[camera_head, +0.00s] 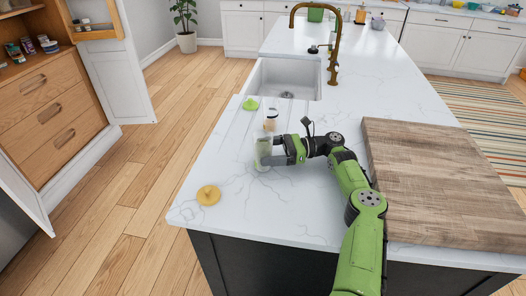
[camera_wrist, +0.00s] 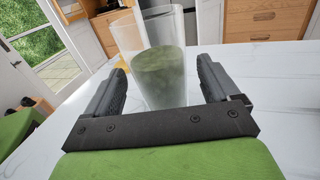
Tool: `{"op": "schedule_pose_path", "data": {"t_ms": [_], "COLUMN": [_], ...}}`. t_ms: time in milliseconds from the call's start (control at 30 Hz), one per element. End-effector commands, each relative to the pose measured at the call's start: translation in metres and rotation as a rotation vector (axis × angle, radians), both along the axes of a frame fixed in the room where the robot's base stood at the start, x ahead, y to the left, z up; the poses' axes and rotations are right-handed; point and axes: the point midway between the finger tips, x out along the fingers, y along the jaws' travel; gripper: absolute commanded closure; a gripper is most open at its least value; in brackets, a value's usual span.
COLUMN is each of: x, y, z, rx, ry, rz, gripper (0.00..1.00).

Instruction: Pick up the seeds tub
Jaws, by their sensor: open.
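A clear tub with green contents (camera_head: 263,150) stands upright on the white counter; it may be the seeds tub, but I can read no label. It also shows in the wrist view (camera_wrist: 162,75), between the two fingers. My gripper (camera_head: 272,154) is open around this tub, with a visible gap to each finger in the wrist view. A second clear tub with pale contents and a dark top (camera_head: 271,121) stands just behind it in the head view.
A green lid (camera_head: 250,104) lies near the sink (camera_head: 284,80), and a round yellow lid (camera_head: 208,195) lies near the counter's front left. A wooden board (camera_head: 440,185) covers the right side. Open shelves with jars (camera_head: 40,42) stand across the floor at left.

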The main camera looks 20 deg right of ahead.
Motion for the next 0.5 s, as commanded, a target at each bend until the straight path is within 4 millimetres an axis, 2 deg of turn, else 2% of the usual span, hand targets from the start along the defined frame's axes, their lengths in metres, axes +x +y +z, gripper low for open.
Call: {"op": "schedule_pose_path", "data": {"t_ms": [100,333,500], "x": [0.004,0.006,0.006], "y": [0.016,0.019,0.019], "z": [-0.002,-0.001,-0.001], "rx": [-0.002,-0.001,-0.002], "ry": [0.001,0.0,0.001], "rz": [0.002,-0.001,-0.001], "gripper": [0.11,0.11,0.36]}}
